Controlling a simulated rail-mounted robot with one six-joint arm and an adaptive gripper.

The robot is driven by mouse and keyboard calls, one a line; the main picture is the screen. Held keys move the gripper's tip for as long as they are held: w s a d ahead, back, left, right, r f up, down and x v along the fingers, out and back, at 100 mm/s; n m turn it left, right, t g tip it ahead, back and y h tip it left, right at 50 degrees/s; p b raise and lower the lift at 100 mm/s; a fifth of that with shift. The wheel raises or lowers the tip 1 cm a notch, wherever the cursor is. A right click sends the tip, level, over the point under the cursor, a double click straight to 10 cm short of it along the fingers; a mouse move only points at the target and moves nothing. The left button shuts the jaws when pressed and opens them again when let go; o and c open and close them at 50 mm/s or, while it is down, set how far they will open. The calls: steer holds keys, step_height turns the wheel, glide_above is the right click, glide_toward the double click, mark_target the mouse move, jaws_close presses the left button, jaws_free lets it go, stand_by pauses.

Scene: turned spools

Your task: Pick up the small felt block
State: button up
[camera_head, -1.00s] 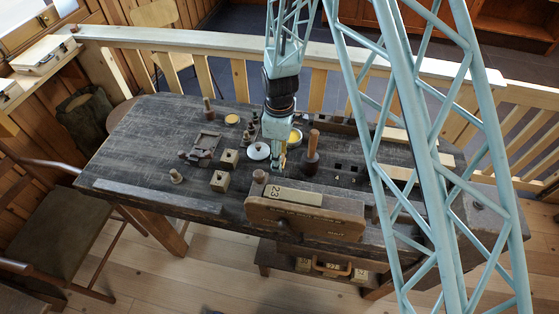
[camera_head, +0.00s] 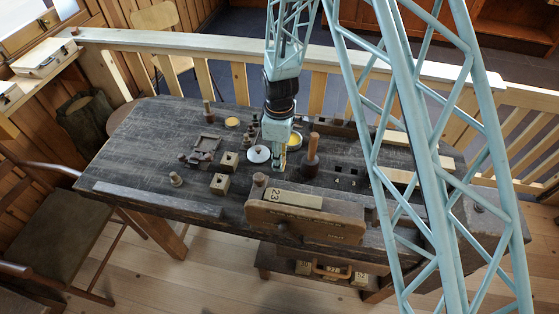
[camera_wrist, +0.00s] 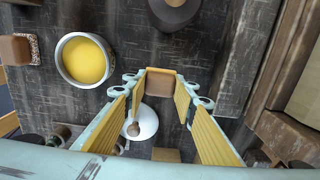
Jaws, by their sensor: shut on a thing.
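My gripper (camera_wrist: 161,86) points down over the dark wooden table, with its two yellow-padded fingers closed on a small brown block. That small felt block (camera_wrist: 161,83) sits between the fingertips in the wrist view, its sides covered by the pads. In the head view my gripper (camera_head: 284,170) is low over the table, between the white lid and the wooden-handled tool. The block is too small to make out there. Whether it touches the tabletop is unclear.
A white knobbed lid (camera_wrist: 146,124) and a yellow-filled tin (camera_wrist: 84,61) are close by. The handled tool (camera_head: 311,158) stands right. A long wooden case (camera_head: 300,222) fills the front; the table's left is clearer.

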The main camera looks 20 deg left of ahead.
steer(key=shift+r, duration=4.85)
steer(key=shift+o, duration=1.1)
steer(key=shift+c, duration=0.7)
